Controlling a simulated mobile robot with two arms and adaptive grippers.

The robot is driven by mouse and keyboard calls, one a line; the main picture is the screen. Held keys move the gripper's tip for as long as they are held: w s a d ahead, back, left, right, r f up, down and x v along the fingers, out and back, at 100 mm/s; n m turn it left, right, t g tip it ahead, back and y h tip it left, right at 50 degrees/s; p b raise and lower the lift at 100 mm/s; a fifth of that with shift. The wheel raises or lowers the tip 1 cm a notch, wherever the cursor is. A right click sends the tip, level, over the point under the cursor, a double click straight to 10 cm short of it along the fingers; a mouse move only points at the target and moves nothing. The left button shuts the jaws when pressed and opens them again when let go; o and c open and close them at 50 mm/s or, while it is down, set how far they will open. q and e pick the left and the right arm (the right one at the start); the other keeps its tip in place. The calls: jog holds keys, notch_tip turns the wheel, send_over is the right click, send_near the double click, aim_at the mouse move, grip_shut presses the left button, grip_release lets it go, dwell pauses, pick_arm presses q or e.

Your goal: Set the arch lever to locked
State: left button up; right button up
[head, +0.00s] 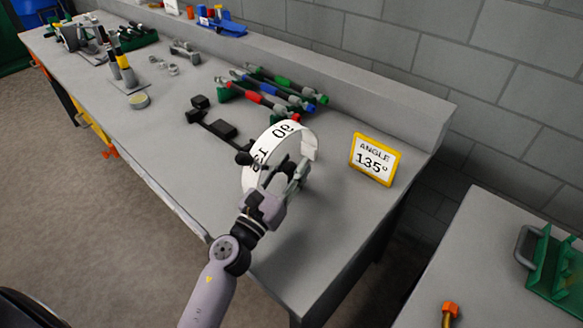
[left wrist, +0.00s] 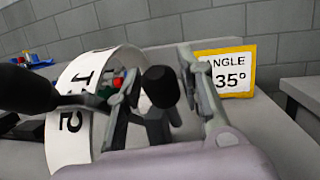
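The white arch (head: 250,176) stands on the workbench with printed angle numbers, "90" among them; it also shows in the left wrist view (left wrist: 70,135). A black knob (head: 243,158) sticks out at the arch's left side. In the left wrist view a large black knob (left wrist: 22,86) is at the left, and another black knob (left wrist: 161,86) shows between my fingers. My left gripper (head: 284,176) is at the near right side of the arch, fingers apart; I cannot tell whether they touch the knob. The gripper hides part of the arch. My right gripper is not in view.
A yellow-framed sign (head: 375,159) reading "ANGLE 135°" stands right of the arch. Black parts (head: 215,124) lie behind it. Several colored-handled tools (head: 265,92) lie further back by the ledge. The front right of the bench (head: 325,240) is clear.

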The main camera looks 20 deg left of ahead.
pick_arm(q)
jog(key=shift+o, duration=0.9)
jog(key=shift+f, duration=0.1)
jog(key=shift+s+f, duration=0.1)
jog(key=shift+s, duration=0.2)
jog(key=v, duration=0.7)
jog(key=shift+c, duration=0.2)
